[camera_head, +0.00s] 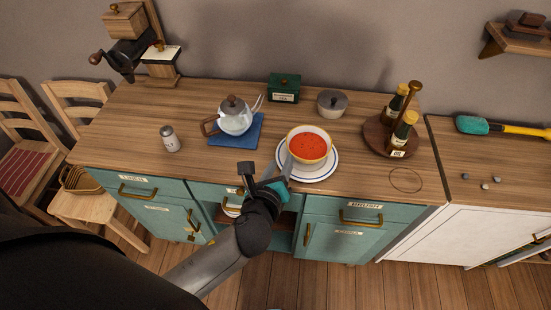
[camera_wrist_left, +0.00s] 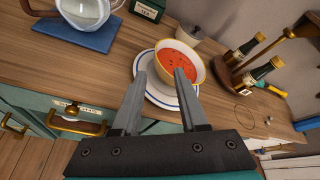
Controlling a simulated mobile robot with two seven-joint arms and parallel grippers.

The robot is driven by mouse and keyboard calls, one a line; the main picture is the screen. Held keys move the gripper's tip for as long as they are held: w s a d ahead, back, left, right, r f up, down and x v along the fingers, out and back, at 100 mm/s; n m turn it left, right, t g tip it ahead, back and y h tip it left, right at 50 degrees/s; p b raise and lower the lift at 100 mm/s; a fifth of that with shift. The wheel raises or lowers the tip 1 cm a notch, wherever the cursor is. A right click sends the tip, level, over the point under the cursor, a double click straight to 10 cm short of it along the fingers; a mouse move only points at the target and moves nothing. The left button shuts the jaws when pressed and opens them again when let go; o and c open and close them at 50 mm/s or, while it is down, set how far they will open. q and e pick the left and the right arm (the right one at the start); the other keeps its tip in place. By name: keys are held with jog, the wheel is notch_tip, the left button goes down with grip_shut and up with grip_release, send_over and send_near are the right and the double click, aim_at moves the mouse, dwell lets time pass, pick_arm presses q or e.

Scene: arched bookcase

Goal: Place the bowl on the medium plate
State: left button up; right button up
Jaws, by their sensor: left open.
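The bowl (camera_head: 309,147) is white with a yellow rim and holds red soup with dark specks. It sits on a white plate with a blue ring (camera_head: 320,172) near the front edge of the wooden counter. The bowl also shows in the left wrist view (camera_wrist_left: 181,62), on the plate (camera_wrist_left: 150,90). My left gripper (camera_head: 284,166) is open at the bowl's near left side. In the left wrist view its two fingers (camera_wrist_left: 158,75) point at the bowl, overlapping the near part of bowl and plate; I cannot tell whether they touch. My right gripper is not in view.
A glass teapot (camera_head: 235,122) stands on a blue cloth (camera_head: 252,132) left of the bowl. A lidded grey pot (camera_head: 332,104) and a green box (camera_head: 284,88) stand behind. A round wooden rack (camera_head: 376,138) with bottles is at the right. A shaker (camera_head: 170,140) stands left.

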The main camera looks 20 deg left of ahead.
pick_arm(q)
jog(key=shift+s, duration=0.15)
jog(key=s+a+f+n+g+h, duration=0.1)
jog(key=s+f+n+g, duration=0.35)
jog(key=f, duration=0.75)
jog(key=s+a+f+n+g, duration=0.1)
jog(key=s+f+n+g, duration=0.1)
jog(key=s+f+n, duration=0.75)
jog(key=s+f+n+g, duration=0.3)
jog(key=s+f+n, duration=0.2)
jog(key=s, duration=0.5)
jog(key=s+a+f+n+g, duration=0.1)
jog(key=s+f+n+g, duration=0.2)
jog(key=s+f+n, duration=0.3)
jog(key=s+f, duration=0.4)
jog(key=s, duration=0.1)
jog(key=shift+a+f+h, duration=0.2)
jog(key=shift+a+h, duration=0.1)
jog(key=shift+h, duration=0.1)
jog(key=shift+f, duration=0.15)
